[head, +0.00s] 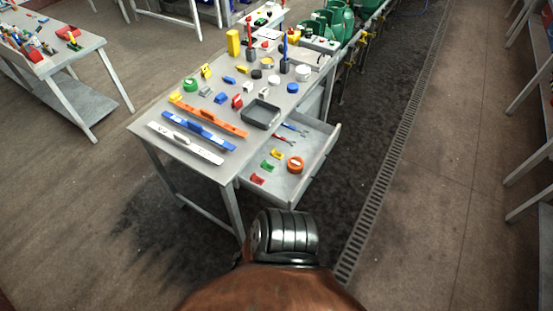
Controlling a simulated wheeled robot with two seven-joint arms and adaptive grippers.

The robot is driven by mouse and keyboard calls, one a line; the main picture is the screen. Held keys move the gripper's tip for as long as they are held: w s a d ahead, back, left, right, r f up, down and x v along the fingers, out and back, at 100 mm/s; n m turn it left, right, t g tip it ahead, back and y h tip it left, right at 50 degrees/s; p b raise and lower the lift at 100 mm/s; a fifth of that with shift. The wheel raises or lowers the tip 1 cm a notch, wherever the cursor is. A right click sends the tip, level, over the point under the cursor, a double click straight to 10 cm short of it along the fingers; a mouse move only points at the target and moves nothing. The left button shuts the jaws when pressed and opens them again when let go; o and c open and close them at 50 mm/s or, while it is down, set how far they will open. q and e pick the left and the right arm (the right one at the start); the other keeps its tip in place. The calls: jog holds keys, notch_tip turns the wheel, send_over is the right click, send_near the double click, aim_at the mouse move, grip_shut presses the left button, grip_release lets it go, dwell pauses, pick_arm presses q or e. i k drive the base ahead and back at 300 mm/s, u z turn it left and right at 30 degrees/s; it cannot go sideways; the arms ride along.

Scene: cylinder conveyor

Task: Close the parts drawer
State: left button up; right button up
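The parts drawer (318,160) is pulled out from the right side of the grey workbench (137,128). It is open. Inside it lie an orange tape roll (295,164), red-handled pliers (284,138), a blue-tipped tool (294,129) and small yellow, green and red pieces. Neither of my grippers shows in the head view. The part of my own body at the bottom centre stands in front of the bench and drawer, with floor showing between.
The bench top holds levels in orange, blue (199,131) and white, a dark grey tray (261,114) and many small parts. Green cylinders (338,22) stand behind. Open floor (365,120) with a drain grate (392,150) lies right of the drawer. Another table (75,55) is at the left.

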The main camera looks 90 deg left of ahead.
aim_at(285, 189)
jog(key=u, duration=2.5)
